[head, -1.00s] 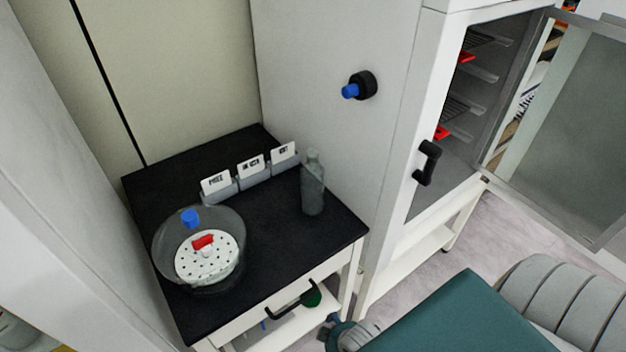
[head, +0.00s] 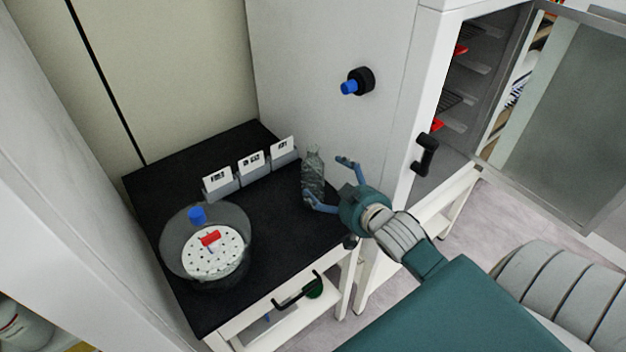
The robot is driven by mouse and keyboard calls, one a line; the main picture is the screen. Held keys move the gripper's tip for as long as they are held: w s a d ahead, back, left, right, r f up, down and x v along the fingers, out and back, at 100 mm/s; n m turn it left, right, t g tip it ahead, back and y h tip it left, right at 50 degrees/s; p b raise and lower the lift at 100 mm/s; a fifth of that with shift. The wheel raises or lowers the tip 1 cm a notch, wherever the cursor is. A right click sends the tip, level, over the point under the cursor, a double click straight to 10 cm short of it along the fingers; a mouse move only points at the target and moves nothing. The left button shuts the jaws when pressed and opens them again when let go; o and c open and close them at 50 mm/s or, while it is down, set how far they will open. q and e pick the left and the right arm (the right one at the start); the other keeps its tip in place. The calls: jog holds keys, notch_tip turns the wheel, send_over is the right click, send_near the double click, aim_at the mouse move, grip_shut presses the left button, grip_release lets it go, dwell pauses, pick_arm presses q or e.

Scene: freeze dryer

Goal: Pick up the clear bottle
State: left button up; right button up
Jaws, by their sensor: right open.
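The clear bottle (head: 313,172) stands upright on the right part of the black tabletop (head: 270,225). It looks grey and see-through. My right gripper (head: 326,184) is open beside the bottle, on its right. One blue finger reaches in front of the bottle's lower part and the other is up and to the right of it. I cannot tell whether a finger touches the bottle. My left gripper is not in view.
A round glass vessel (head: 174,262) with a white perforated plate and a red piece stands at the table's front left. Labelled card holders (head: 250,163) line the back. The white freeze dryer (head: 310,60) rises behind, its glass door (head: 570,120) open at right.

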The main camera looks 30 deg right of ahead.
aim_at(321, 177)
jog(key=x, duration=0.4)
jog(key=shift+w+f, duration=0.15)
jog(key=shift+w, duration=0.2)
jog(key=shift+f+p+x, duration=0.15)
jog(key=shift+p+x, duration=0.3)
jog(key=shift+x, duration=0.85)
jog(key=shift+f+p+x, duration=0.2)
jog(key=shift+p+x, duration=0.2)
jog(key=shift+x, duration=0.95)
jog(key=shift+s+d, duration=0.1)
jog(key=shift+s, duration=0.15)
jog(key=shift+c, duration=0.8)
jog(key=shift+r, duration=0.1)
jog(key=c, duration=1.3)
